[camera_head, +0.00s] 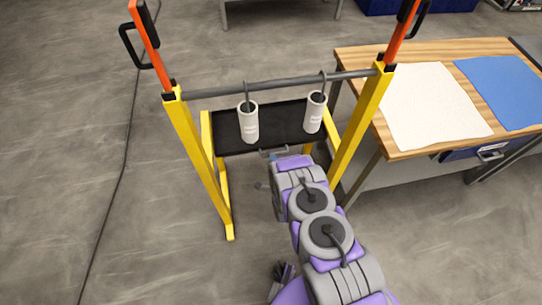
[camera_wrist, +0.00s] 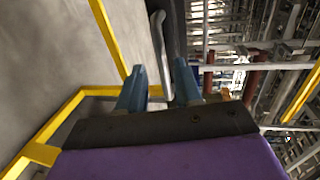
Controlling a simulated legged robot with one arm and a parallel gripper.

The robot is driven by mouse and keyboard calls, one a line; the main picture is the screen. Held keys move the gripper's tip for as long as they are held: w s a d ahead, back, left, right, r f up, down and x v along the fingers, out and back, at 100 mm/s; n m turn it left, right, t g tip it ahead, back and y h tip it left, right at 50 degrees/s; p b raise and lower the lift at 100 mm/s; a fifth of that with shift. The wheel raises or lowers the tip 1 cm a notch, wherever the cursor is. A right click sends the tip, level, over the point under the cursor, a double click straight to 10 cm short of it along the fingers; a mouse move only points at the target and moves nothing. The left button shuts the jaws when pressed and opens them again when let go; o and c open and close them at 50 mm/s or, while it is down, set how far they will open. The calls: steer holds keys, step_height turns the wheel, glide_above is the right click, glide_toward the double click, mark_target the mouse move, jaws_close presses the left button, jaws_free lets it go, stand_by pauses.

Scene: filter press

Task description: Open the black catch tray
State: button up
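The black catch tray (camera_head: 280,118) is held in the yellow frame, below the grey crossbar. My gripper (camera_head: 272,155) is at the tray's front edge in the head view, where the arm partly hides the contact area. In the wrist view my gripper (camera_wrist: 159,68) has its two blue-grey fingers spread apart. A grey bent bar (camera_wrist: 159,45), which looks like a handle, shows between and beyond the fingertips. I cannot tell whether either finger touches it. Nothing is seen clamped.
Two white cylinders (camera_head: 248,122) (camera_head: 316,112) hang by hooks from the crossbar (camera_head: 280,83) over the tray. Yellow posts (camera_head: 199,160) (camera_head: 362,120) stand either side. A wooden table (camera_head: 428,148) with white and blue sheets is at right. The floor at left is clear apart from a cable.

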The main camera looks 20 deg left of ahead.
steer(key=shift+b+x, duration=0.5)
steer(key=shift+x, duration=2.2)
steer(key=shift+r, duration=0.1)
steer(key=shift+d, duration=0.1)
steer(key=shift+d, duration=0.1)
steer(key=shift+c, duration=1.1)
jaws_close()
steer(key=shift+s, duration=0.1)
